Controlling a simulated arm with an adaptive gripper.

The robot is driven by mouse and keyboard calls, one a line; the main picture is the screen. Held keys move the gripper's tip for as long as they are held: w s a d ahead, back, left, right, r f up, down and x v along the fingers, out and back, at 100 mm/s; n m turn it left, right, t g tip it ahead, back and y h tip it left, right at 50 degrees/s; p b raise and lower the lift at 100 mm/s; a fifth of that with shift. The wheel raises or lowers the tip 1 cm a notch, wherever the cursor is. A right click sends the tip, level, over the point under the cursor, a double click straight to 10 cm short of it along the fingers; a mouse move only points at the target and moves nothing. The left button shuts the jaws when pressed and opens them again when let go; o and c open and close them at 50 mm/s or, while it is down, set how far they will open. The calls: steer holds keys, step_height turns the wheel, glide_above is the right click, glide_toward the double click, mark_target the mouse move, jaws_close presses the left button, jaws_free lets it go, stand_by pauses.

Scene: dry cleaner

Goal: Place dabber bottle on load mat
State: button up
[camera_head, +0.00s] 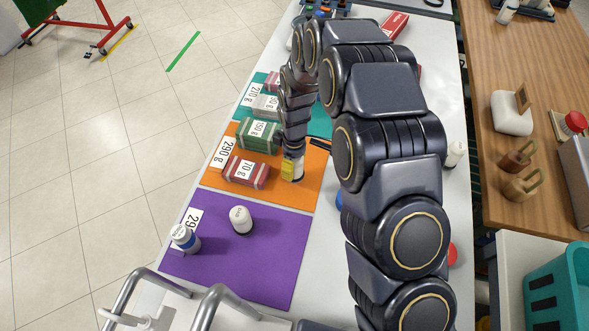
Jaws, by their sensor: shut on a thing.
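My gripper (293,157) points down over the right part of the orange mat (309,189). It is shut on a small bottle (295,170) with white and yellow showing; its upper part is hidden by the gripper. I cannot tell whether the bottle's base touches the mat. Which mat is the load mat is not marked.
A teal mat (318,120) with packages lies behind the orange one. My arm hides much of the white table's right side. A white bottle (454,154) stands right of the arm. Metal rails (205,303) edge the near end. The purple mat's right part is clear.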

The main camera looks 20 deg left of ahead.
steer(key=shift+s+f, duration=0.1)
steer(key=shift+f, duration=1.15)
steer(key=shift+f, duration=0.15)
steer(key=o, duration=1)
step_height(320, 180, up, 11)
steer(key=shift+r, duration=0.65)
steer(key=shift+d, duration=0.15)
